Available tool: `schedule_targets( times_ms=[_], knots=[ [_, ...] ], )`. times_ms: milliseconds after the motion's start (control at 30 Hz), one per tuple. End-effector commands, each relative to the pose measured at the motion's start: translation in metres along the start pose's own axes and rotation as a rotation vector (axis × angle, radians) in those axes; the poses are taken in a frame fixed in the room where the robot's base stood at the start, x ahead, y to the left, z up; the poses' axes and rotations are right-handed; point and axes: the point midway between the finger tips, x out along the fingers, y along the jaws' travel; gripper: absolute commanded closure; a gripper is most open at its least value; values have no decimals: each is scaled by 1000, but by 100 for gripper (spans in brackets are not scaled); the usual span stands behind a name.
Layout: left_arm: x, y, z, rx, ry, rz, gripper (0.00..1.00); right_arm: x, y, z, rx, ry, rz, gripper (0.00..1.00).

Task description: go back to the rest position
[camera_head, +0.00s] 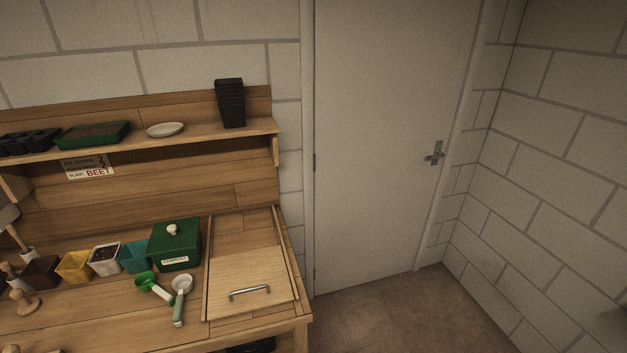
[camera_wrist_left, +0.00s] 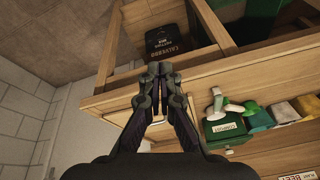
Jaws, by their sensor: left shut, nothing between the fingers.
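My left gripper (camera_wrist_left: 159,70) shows only in the left wrist view. Its two dark fingers are together with nothing between them. It is in front of the wooden bench (camera_wrist_left: 240,80), and the picture is turned over, with the bench's underside toward the top. I cannot tell whether the fingertips touch the bench frame; no grip on it shows. In the head view neither gripper is visible. The bench (camera_head: 120,325) stands at the left there. My right gripper is in neither view.
A green lidded box (camera_head: 175,246), two scoops (camera_head: 179,300) and several small pots stand on the bench. A board with a metal handle (camera_head: 249,292) lies at its right end. A dark bag (camera_wrist_left: 172,42) sits under the bench. Floor (camera_head: 390,315) by the door (camera_head: 385,140) is clear.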

Motion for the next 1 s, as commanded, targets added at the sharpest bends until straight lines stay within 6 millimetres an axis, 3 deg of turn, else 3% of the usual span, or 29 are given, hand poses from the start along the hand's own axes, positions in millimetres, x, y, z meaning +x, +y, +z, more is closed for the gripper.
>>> schedule_targets(
  times_ms=[200,233,567,767,867,1000],
  knots=[
    [-33,4,34,57,1,13,100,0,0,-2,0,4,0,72],
    [-28,4,36,59,-2,13,100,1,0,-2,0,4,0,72],
    [72,5,54,47,-41,12,100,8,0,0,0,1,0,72],
    [151,5,86,40,-73,12,100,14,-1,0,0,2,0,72],
    [200,5,117,35,-97,13,100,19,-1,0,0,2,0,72],
    [278,6,193,26,-142,14,100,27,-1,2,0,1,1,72]
  ],
)
